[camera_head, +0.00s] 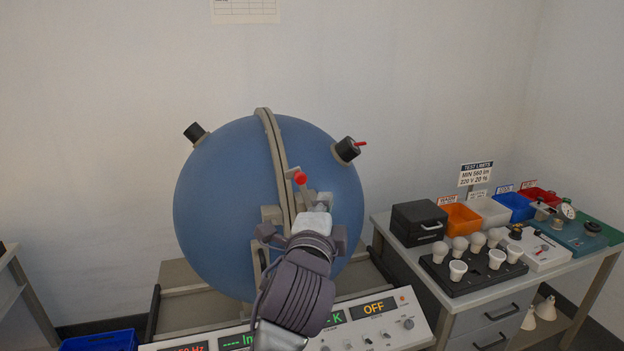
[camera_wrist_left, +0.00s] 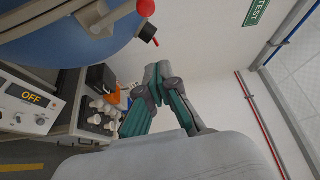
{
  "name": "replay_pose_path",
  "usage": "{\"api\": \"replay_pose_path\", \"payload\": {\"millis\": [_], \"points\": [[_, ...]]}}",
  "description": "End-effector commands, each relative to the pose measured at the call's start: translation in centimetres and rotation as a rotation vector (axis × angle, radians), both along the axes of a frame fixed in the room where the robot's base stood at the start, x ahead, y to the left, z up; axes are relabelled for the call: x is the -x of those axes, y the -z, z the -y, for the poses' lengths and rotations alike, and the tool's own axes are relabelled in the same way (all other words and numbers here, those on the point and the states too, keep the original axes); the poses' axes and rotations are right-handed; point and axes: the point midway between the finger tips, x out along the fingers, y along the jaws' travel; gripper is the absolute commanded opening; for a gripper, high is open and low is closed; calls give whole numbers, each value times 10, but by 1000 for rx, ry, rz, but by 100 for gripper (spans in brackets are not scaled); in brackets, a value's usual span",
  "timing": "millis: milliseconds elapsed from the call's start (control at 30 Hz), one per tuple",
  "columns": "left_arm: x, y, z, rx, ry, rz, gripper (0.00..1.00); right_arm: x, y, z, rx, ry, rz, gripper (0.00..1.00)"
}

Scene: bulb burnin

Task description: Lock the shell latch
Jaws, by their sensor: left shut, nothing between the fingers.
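The blue sphere shell (camera_head: 225,210) is shut along its upright grey seam flange (camera_head: 277,160). The latch has a red knob (camera_head: 299,178) on a grey lever, near the front of the seam. In the left wrist view the red knob (camera_wrist_left: 146,8) and the lever (camera_wrist_left: 112,22) show at the top edge. My left gripper (camera_head: 322,202) is in front of the sphere, just below and right of the knob; my wrist hides the lower latch. In the left wrist view its fingers (camera_wrist_left: 157,80) are shut and empty, apart from the knob. My right gripper is not in view.
A control panel (camera_head: 408,312) with lit displays lies below the sphere. A table at the right holds a bulb tray (camera_head: 445,272), a black box (camera_head: 418,222) and coloured bins (camera_head: 461,220).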

Motion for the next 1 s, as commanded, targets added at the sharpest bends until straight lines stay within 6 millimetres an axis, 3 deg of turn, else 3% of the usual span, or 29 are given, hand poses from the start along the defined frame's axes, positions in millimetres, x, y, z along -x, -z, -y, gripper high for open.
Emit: {"api": "replay_pose_path", "payload": {"millis": [267, 800, 1000], "points": [[-8, -2, 1, 2, 0, 0, 0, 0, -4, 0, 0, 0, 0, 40], [-102, -8, 17, 1, 1, -4, 0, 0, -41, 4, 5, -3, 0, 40], [-95, -4, -12, 2, -1, -2, 0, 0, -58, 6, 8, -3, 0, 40]]}}
